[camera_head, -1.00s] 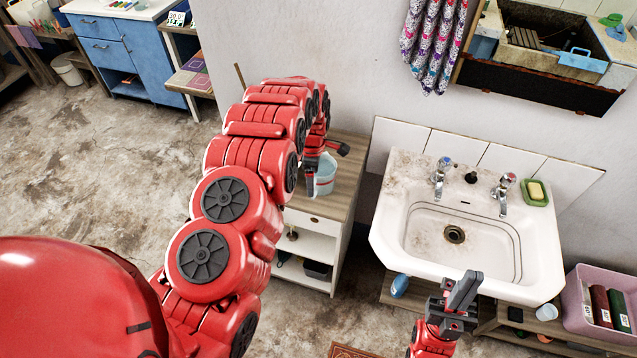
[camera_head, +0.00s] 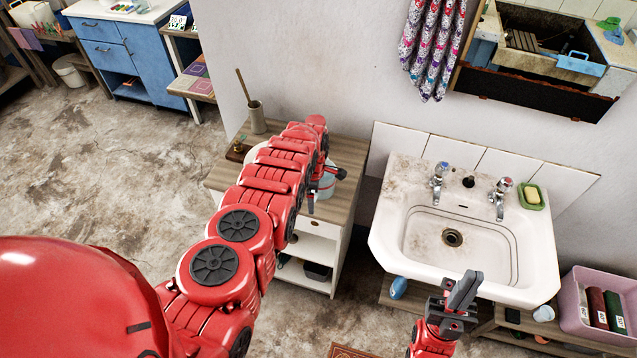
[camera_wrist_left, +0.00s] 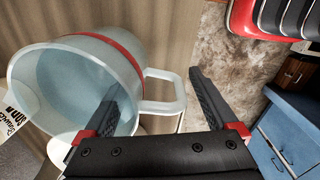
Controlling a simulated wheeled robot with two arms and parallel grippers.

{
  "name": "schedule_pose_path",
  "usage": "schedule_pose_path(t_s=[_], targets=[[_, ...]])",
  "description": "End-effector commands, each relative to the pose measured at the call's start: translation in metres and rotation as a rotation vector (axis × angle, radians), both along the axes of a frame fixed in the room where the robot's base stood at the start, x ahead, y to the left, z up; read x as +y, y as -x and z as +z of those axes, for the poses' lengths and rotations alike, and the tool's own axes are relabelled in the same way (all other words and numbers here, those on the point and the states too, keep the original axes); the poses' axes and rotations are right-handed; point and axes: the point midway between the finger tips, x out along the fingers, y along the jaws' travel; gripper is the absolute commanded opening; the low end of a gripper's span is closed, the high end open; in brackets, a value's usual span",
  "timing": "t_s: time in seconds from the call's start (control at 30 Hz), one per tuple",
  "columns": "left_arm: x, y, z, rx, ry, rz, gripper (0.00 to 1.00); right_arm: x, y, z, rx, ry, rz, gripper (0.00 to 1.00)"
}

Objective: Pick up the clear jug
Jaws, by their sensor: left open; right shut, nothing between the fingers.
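The clear jug (camera_head: 327,186) stands on the wooden top of the low cabinet, partly hidden behind my left gripper. In the left wrist view the jug (camera_wrist_left: 62,68) fills the left side, pale and see-through with a red band and a clear handle. My left gripper (camera_head: 323,190) is open at the jug. In the wrist view its fingers (camera_wrist_left: 152,88) lie on either side of the handle, one overlapping the jug's body. I cannot tell whether either finger touches it. My right gripper (camera_head: 469,283) is shut and empty in front of the sink.
The cabinet top (camera_head: 345,155) also holds a grey pot (camera_head: 257,117) with a stick in it. A white sink (camera_head: 405,245) is to the right, with a pink crate (camera_head: 571,300) beyond it. A wall stands behind the cabinet.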

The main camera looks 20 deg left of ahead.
Motion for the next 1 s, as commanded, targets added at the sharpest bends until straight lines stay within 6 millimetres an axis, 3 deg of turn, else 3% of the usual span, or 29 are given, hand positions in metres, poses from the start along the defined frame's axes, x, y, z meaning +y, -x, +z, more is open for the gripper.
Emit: schedule_pose_path(t_s=[0.3, 0.8, 0.83, 1.0], targets=[[-0.0007, 0.0014, -0.003, 0.004, 0.002, -0.001, 0.92, 0.0, 0.0, 0.0002, 0.0, 0.0, 0.0, 0.0], [-0.0004, 0.0014, -0.0028, 0.003, 0.0, 0.0, 0.04, 0.0, 0.0, 0.0003, 0.0, 0.0, 0.0, 0.0], [-0.0004, 0.0013, -0.0028, 0.003, 0.0, 0.0, 0.0, 0.0, 0.0, 0.0002, 0.0, 0.0, 0.0, 0.0], [-0.0004, 0.0014, -0.0028, 0.003, 0.0, 0.0, 0.0, 0.0, 0.0, 0.0002, 0.0, 0.0, 0.0, 0.0]])
